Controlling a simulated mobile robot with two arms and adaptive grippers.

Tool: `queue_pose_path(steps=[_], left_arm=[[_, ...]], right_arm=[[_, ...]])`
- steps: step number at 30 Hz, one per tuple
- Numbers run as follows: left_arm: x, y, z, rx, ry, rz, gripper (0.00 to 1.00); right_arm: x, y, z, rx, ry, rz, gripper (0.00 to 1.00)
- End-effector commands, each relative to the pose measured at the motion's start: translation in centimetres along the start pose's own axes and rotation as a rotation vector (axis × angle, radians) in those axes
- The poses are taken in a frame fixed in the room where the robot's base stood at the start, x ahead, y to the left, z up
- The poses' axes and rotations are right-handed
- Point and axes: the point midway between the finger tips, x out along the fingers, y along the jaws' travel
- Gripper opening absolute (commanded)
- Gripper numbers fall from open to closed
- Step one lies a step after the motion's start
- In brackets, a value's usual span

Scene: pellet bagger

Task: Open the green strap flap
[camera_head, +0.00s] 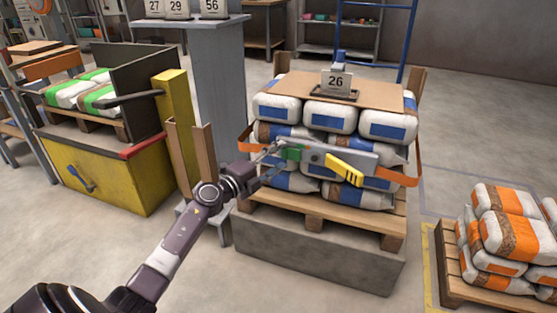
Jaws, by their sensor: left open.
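The green strap flap (291,153) sits at the left end of a grey bar (318,155) on the front of a stack of white and blue bags (316,116). An orange strap (403,180) runs round the stack at the bar's height. A yellow striped handle (345,170) is on the right part of the bar. My left gripper (270,162) is open, with its fingers close to the green flap on its left side. I cannot tell whether they touch it. My right gripper is not in view.
The stack stands on a wooden pallet (322,208) on a grey block (315,252). A card marked 26 (336,82) stands on top. A grey column (215,85) and a yellow post (173,125) are to the left. Orange bags (510,225) are at the right. Floor between is clear.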

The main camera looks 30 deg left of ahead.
Motion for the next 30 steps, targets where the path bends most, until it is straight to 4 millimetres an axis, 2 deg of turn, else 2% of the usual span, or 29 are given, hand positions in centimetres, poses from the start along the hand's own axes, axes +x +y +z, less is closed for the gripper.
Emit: queue_pose_path(steps=[8, 19, 30], left_arm=[[0.1, 0.04, 0.0, -0.001, 0.0, 0.001, 0.48], [0.08, 0.05, 0.0, -0.001, 0.0, 0.001, 0.07], [0.0, -0.12, -0.1, -0.001, -0.017, 0.001, 0.07]], right_arm=[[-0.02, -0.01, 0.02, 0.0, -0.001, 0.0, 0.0], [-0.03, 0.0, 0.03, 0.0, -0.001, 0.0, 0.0], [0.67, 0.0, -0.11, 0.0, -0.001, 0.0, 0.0]])
